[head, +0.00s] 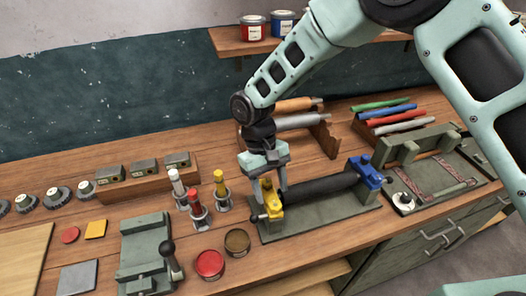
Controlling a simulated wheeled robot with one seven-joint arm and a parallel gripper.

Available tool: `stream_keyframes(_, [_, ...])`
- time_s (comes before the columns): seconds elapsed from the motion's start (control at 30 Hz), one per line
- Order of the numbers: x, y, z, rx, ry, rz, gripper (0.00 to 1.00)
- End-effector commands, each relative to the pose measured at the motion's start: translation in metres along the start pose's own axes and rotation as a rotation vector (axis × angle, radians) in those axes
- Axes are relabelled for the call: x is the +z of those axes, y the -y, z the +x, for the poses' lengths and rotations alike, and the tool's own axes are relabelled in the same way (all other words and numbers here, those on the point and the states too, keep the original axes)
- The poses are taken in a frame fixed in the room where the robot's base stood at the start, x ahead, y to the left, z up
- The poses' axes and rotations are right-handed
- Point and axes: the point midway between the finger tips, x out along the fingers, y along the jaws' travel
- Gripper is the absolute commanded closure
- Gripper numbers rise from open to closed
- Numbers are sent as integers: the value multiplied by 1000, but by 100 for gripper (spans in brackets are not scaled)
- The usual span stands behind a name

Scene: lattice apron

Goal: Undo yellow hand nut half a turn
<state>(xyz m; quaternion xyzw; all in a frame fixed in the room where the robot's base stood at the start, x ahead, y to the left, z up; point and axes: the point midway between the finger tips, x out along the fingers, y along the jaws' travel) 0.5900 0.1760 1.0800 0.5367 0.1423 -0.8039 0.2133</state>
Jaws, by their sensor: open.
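The yellow hand nut (267,198) is at the left end of a green fixture (325,218) on the bench, with a small dark lever beside it at its left. A black roller (320,188) lies along the fixture, between the yellow end and a blue clamp (369,173) at the right. My gripper (269,187) points down over the yellow part, open, with its fingers close to the top of it. The fingers partly hide the yellow part, and I cannot tell whether they touch it.
Red, white and yellow-topped posts (197,208) stand left of the fixture, with a red round tin (210,264) and a brown one (237,242) in front. A green vise (147,255) is further left. A tray (435,172) lies at the right, and a tool rack (325,135) behind.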

Motion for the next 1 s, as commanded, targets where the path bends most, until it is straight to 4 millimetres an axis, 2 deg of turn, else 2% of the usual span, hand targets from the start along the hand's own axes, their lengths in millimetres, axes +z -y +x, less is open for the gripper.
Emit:
stream_keyframes(0.4, [-3, 0, -96, -1, -8, -1, 47])
stream_keyframes(0.53, [-2, 0, -119, 0, -5, -1, 47])
stream_keyframes(0.7, [-1, 0, -138, 0, -4, -1, 47])
stream_keyframes(1.0, [0, 0, -143, 0, -1, -1, 47])
